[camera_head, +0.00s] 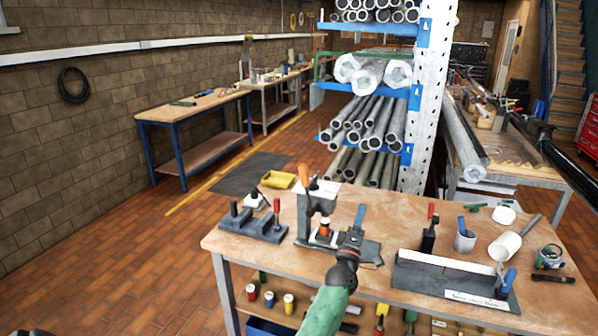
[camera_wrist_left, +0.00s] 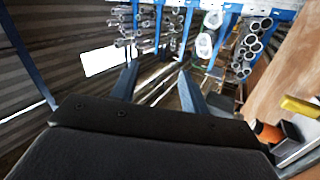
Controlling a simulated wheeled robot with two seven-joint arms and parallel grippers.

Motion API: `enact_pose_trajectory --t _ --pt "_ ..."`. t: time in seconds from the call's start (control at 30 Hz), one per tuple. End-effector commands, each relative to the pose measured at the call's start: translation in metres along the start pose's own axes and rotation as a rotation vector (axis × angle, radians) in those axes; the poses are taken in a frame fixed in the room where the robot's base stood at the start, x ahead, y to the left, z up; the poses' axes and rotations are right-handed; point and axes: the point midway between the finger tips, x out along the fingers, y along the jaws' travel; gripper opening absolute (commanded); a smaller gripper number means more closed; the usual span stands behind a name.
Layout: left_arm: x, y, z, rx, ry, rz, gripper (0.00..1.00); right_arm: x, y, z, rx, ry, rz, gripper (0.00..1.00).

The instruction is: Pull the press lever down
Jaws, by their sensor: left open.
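My left gripper (camera_head: 357,222) is just right of the press, apart from the handle, and partly hides the press base. In the left wrist view its two blue fingers (camera_wrist_left: 160,85) are spread with nothing between them. An orange cylinder (camera_wrist_left: 268,132) shows at the right there, probably part of the press. My right gripper is not in view.
On the bench (camera_head: 400,208), a dark block fixture (camera_head: 258,224) is left of the press. A dark clamp fixture with a white strip (camera_head: 450,275) is at the right, near a white cup (camera_head: 504,246) and tape (camera_head: 549,257). A pipe rack (camera_head: 413,150) stands behind.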

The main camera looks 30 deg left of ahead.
Motion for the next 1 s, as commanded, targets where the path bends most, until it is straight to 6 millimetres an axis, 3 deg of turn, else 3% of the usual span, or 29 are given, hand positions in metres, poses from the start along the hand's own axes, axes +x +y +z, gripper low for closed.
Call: enact_pose_trajectory --t 0.03,0.2,0.5,0.7,1.0 --pt "0.020 0.005 -0.013 -0.059 0.076 0.041 0.45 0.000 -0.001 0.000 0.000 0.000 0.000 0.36" --pt "0.066 0.015 -0.061 -0.274 0.353 0.183 0.45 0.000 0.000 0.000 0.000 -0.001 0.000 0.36" --pt "0.110 0.016 -0.133 -0.614 0.855 0.429 0.45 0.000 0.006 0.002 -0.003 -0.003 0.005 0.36" --pt "0.119 0.008 -0.155 -0.787 1.195 0.581 0.45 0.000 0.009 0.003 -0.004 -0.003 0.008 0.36" --pt "0.119 0.001 -0.153 -0.889 1.507 0.703 0.45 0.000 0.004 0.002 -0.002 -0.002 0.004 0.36"
